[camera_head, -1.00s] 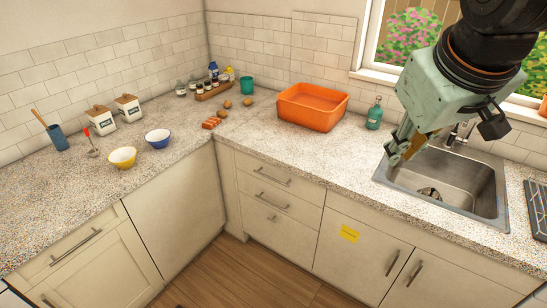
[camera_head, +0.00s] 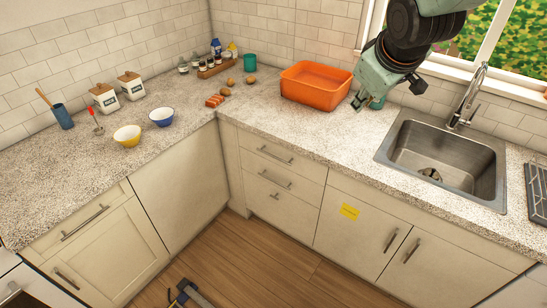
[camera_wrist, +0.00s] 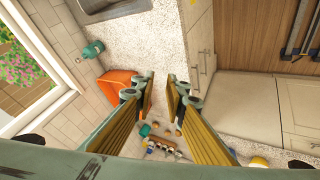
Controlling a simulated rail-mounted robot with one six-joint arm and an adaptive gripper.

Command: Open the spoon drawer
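A stack of cream drawers with bar handles stands right of the counter corner; its top drawer (camera_head: 262,145) and the drawer below it (camera_head: 262,187) are shut. Another shut drawer (camera_head: 60,240) with a bar handle is in the left cabinet. I cannot tell which one is the spoon drawer; no spoon label is legible. My gripper (camera_head: 358,106) is above the counter, just right of the orange tub, apart from all drawers. In the wrist view my gripper (camera_wrist: 160,92) has its two fingers spread with nothing between them.
The orange tub (camera_head: 315,85) stands on the counter (camera_head: 290,125) near the teal bottle (camera_head: 377,102), partly hidden by my gripper. The sink (camera_head: 440,160) is to the right. Bowls, canisters and small jars stand at left and back. A yellow note (camera_head: 349,211) marks one cabinet door.

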